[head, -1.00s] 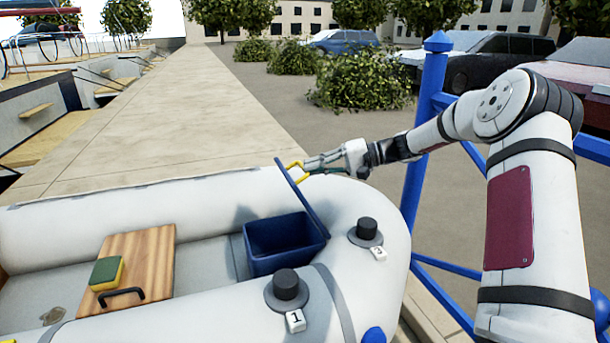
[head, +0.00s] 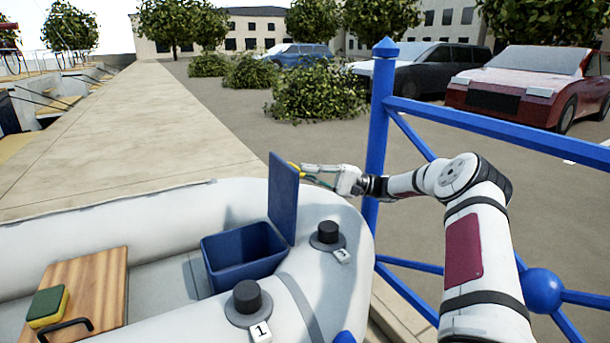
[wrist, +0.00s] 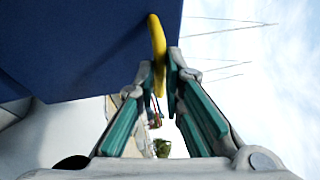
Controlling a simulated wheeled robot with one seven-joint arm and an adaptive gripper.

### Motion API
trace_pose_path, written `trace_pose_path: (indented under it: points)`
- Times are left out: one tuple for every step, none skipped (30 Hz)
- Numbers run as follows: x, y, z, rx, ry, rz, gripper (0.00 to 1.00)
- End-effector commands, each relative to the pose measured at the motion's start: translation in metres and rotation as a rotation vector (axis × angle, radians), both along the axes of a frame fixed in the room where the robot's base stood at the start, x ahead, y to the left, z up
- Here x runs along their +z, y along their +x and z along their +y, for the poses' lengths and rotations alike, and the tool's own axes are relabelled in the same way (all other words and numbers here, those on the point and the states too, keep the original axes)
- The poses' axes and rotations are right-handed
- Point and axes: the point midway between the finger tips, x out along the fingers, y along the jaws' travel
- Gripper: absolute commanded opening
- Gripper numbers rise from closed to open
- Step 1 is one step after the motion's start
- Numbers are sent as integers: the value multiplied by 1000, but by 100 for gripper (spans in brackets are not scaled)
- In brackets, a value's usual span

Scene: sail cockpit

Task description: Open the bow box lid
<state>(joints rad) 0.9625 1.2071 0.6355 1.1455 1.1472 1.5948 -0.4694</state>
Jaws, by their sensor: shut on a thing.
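The blue bow box (head: 240,262) stands in the bow of the white inflatable boat, its top uncovered. Its blue lid (head: 284,198) stands up nearly vertical along the box's right side. My gripper (head: 302,171) is at the lid's upper right edge, on the side away from the box opening. It is shut on the yellow handle (wrist: 157,45), which shows between the fingertips in the wrist view. The blue lid fills the upper left there. The handle is mostly hidden in the head view.
A wooden board (head: 88,290) with a sponge (head: 47,304) lies at left. A blue railing (head: 378,150) stands close behind my arm.

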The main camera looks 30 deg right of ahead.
Motion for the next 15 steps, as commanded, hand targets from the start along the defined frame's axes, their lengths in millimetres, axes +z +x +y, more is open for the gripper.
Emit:
trace_pose_path:
  points:
    - [-1, 0, -1, -1, 3, 0, 0]
    - [-1, 0, -1, 0, 4, 0, 0]
    - [-1, 0, -1, -1, 4, 1, 0]
    - [-1, 0, -1, -1, 5, 0, 0]
    - [-1, 0, -1, -1, 5, 0, 0]
    - [-1, 0, -1, -1, 4, 1, 0]
    - [-1, 0, -1, -1, 4, 1, 0]
    - [-1, 0, -1, -1, 4, 1, 0]
    - [-1, 0, -1, -1, 4, 1, 0]
    - [-1, 0, -1, -1, 4, 1, 0]
    - [-1, 0, -1, -1, 4, 1, 0]
    - [-1, 0, -1, -1, 4, 1, 12]
    - [-1, 0, -1, -1, 4, 1, 18]
    - [-1, 0, -1, -1, 4, 1, 25]
    - [-1, 0, -1, -1, 4, 1, 30]
